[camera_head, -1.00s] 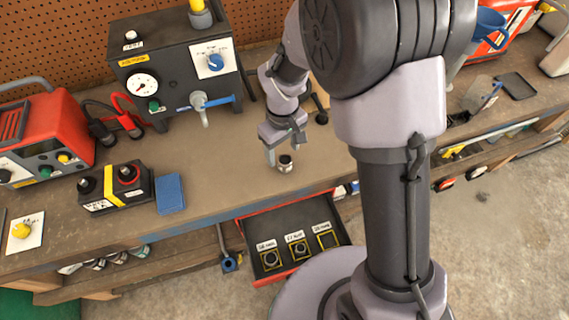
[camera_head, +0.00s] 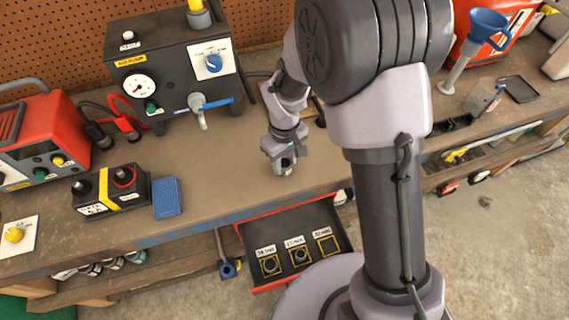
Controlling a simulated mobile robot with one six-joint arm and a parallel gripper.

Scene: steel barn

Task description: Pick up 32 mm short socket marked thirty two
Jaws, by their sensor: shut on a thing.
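The short socket (camera_head: 286,163) is a small, dark-topped metal cylinder near the front edge of the workbench. My gripper (camera_head: 284,167) is shut on it. The fingers hide much of the socket, and its marking is too small to read. I cannot tell whether it touches the bench top. An open drawer (camera_head: 343,242) with a red front sits below the bench edge. Two of its yellow-outlined places hold sockets, a left one (camera_head: 270,265) and a middle one (camera_head: 300,254). The right outlined place (camera_head: 328,245) is empty.
A black test box (camera_head: 165,75) with a gauge stands behind. A red charger (camera_head: 40,140), a battery (camera_head: 112,190) and a blue pad (camera_head: 167,197) lie to the left. A blue funnel (camera_head: 488,24) stands at the right. The bench (camera_head: 215,165) around my gripper is clear.

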